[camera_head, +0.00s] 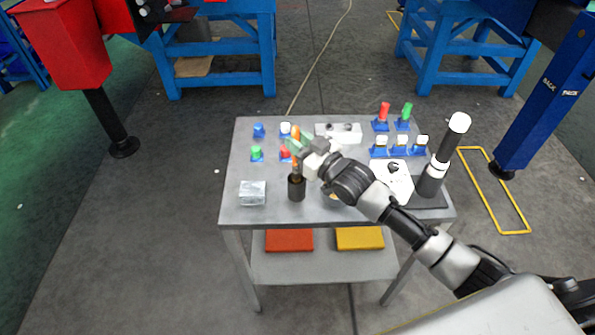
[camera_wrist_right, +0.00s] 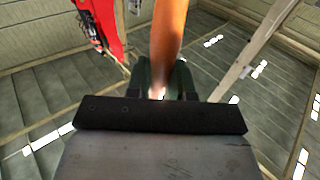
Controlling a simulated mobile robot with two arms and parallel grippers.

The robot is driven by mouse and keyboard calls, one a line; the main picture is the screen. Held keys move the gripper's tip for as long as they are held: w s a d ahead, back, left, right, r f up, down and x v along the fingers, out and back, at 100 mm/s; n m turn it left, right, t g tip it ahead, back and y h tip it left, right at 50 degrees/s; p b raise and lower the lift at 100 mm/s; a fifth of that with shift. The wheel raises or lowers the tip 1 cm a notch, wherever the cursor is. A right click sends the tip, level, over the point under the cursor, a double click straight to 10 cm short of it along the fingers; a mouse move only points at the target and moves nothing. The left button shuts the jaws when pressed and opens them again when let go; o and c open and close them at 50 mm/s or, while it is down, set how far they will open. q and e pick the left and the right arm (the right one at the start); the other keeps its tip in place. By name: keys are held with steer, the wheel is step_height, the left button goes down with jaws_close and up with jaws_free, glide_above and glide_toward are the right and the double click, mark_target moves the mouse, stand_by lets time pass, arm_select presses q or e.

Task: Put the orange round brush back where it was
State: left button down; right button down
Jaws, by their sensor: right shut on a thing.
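My right gripper (camera_head: 297,147) is shut on the orange round brush (camera_head: 296,132). The brush is upright, with its orange top above the fingers and a stretch below them. In the right wrist view the brush (camera_wrist_right: 168,35) rises between the dark green fingers (camera_wrist_right: 163,83). A dark cylindrical cup (camera_head: 297,188) stands on the grey table directly below the brush in the head view. The brush's lower end meets the cup's rim in the picture; I cannot tell whether it is inside or just above. My left gripper is not in view.
On the grey table (camera_head: 236,205), a clear block (camera_head: 252,194) stands left of the cup. Small coloured pegs on blue bases stand behind it. A white holed block (camera_head: 338,131) is at the back. A tall black-and-white cylinder (camera_head: 443,158) stands at the right.

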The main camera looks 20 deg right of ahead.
step_height(320, 180, down, 6)
stand_by(0.4)
steer(key=c, duration=1)
jaws_free()
steer(key=shift+b+v, duration=0.55)
steer(key=shift+v, duration=5.55)
steer(key=shift+a, duration=0.1)
